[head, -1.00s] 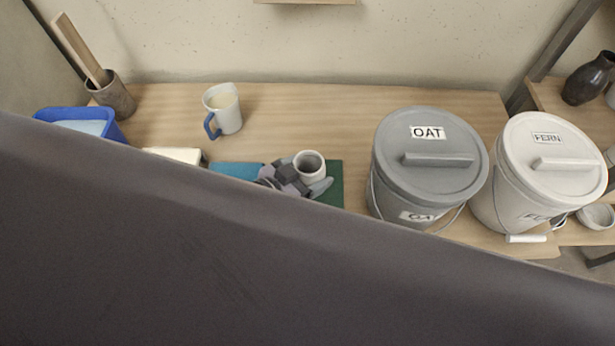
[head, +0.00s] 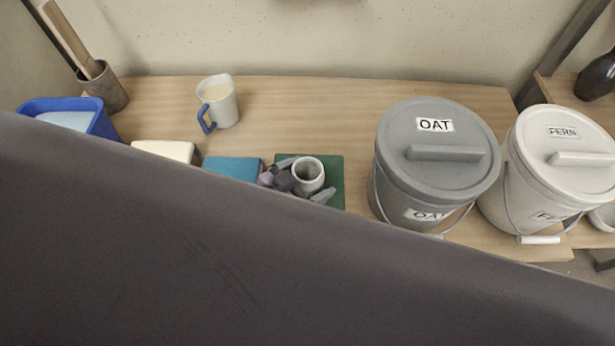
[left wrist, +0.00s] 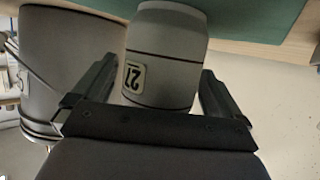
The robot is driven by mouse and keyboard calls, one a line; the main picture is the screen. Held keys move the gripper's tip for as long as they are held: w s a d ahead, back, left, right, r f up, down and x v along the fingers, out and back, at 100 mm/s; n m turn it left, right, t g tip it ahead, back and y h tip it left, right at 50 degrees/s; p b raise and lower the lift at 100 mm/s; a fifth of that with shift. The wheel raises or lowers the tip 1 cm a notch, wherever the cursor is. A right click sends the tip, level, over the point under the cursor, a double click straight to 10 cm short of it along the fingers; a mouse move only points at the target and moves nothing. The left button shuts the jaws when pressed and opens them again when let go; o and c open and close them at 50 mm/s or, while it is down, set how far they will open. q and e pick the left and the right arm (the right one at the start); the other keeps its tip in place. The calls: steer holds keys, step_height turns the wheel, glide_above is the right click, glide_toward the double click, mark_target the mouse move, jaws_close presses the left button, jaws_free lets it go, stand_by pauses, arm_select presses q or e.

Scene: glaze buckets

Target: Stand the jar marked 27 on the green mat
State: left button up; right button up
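The jar marked 27 (head: 308,171) is small and grey and stands upright on the green mat (head: 334,178). In the left wrist view, the jar (left wrist: 168,50) shows its 27 label upside down, with the green mat (left wrist: 262,18) beyond it. My left gripper (head: 303,181) is at the jar, one finger on each side. In the left wrist view, the fingers (left wrist: 160,85) look spread, with a narrow gap at the left; contact on the right is hard to tell. My right gripper is out of view.
The OAT bucket (head: 432,165) and FERN bucket (head: 560,170) stand to the right. A mug (head: 222,102) stands behind. My dark arm hides the front.

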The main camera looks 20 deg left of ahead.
arm_select(q)
steer(key=shift+r, duration=0.1)
steer(key=v, duration=1.2)
stand_by(0.5)
